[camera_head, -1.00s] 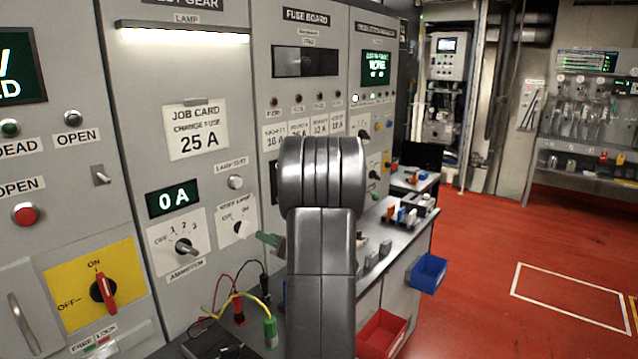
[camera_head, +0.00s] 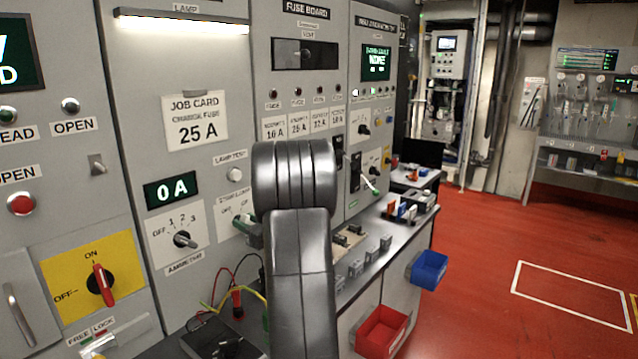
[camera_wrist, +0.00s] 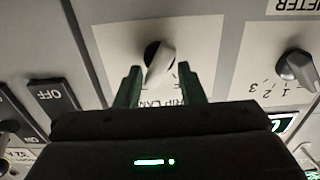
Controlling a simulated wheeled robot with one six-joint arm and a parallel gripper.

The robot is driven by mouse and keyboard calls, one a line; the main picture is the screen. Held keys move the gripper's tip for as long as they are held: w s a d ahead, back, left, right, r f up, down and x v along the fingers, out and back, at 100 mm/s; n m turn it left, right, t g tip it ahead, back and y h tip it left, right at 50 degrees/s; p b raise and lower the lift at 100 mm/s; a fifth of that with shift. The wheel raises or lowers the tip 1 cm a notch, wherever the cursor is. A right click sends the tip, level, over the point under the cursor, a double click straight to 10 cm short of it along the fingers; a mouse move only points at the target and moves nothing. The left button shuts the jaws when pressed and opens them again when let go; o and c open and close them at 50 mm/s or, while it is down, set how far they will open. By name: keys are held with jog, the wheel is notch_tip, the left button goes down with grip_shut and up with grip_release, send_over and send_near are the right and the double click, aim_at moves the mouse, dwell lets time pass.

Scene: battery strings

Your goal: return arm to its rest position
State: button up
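My arm (camera_head: 292,215) stands in the middle of the head view, in front of the grey panels. It hides much of my gripper, whose green-grey end (camera_head: 248,230) shows at the strip lamp plate. In the wrist view, which is upside down, my gripper (camera_wrist: 161,85) has its two green fingers apart. A pale pointer knob (camera_wrist: 160,65) on a dark base lies between and beyond the fingertips. A gap shows on each side, and nothing appears gripped. Whether a finger touches the knob is not clear.
The ammeter knob (camera_head: 185,239) sits close to the left. A bench (camera_head: 345,290) with fuse parts and leads lies below. A blue bin (camera_head: 429,268) and a red bin (camera_head: 382,331) hang at its front. Red floor (camera_head: 480,300) is open at right.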

jog(key=shift+s+f+n, duration=0.1)
jog(key=shift+f+n, duration=0.05)
jog(key=shift+n, duration=0.25)
jog(key=b+v, duration=0.2)
jog(key=v, duration=1.1)
